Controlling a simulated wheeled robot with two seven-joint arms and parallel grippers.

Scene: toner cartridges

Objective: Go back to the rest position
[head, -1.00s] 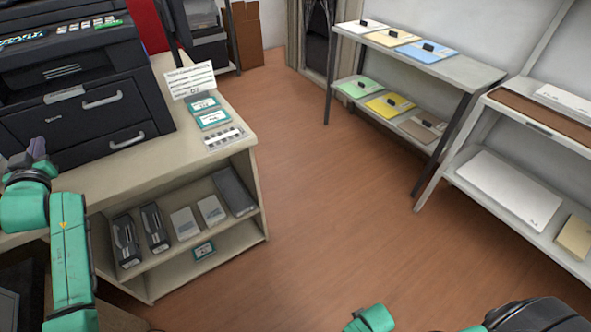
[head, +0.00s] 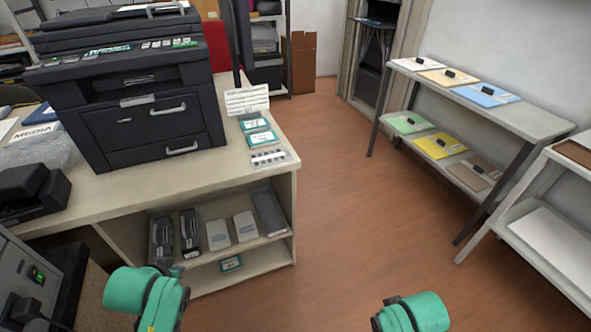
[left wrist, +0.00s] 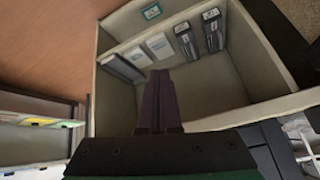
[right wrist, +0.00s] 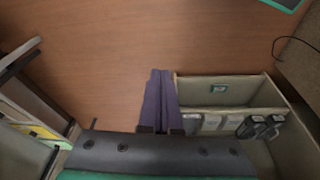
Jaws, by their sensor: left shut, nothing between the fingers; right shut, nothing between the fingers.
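My left gripper (left wrist: 158,102) shows in the left wrist view with its purple fingers together and nothing between them. It is in front of the open shelf under the counter, apart from the cartridges. My right gripper (right wrist: 160,100) shows in the right wrist view, also shut and empty, over the wood floor (right wrist: 110,60). In the head view my two green arms show at the bottom edge, and the right gripper is out of sight there. Black toner cartridges (head: 189,232) and grey boxes (head: 245,226) stand on the shelf below the counter.
A black printer (head: 150,110) stands on the counter (head: 130,190), with a sign (head: 247,100) and teal-labelled boxes (head: 262,139) beside it. A two-level rack (head: 540,122) with coloured folders stands at the right, near a white shelf (head: 545,250). The floor between is clear.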

